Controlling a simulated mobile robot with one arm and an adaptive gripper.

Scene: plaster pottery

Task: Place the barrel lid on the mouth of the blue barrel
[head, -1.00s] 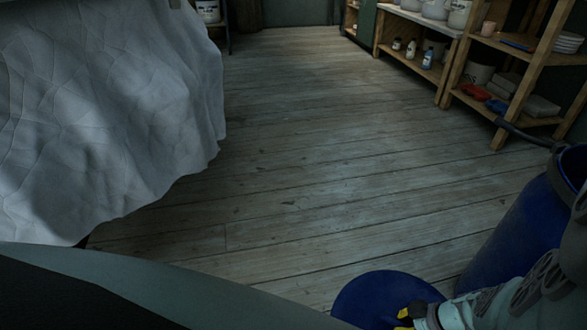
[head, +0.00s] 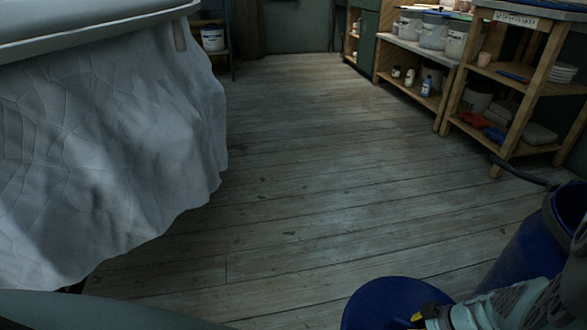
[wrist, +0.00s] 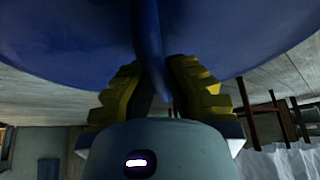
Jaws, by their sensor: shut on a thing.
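The barrel lid (head: 385,300) is a round blue disc at the bottom of the head view, partly cut off by the frame edge. My gripper (head: 424,314) has yellow fingertips and is at the lid's right part. In the wrist view my gripper (wrist: 158,88) is shut on a narrow blue ridge of the lid (wrist: 70,45), whose broad face fills the top. The blue barrel (head: 520,255) stands at the lower right of the head view, right of the lid and apart from it in the picture.
A cloth-draped table (head: 110,160) stands at the left. Wooden shelves (head: 530,85) with pots and bottles line the upper right. A dark hose-like thing (head: 518,171) reaches toward the barrel. The wooden floor (head: 320,170) between is clear.

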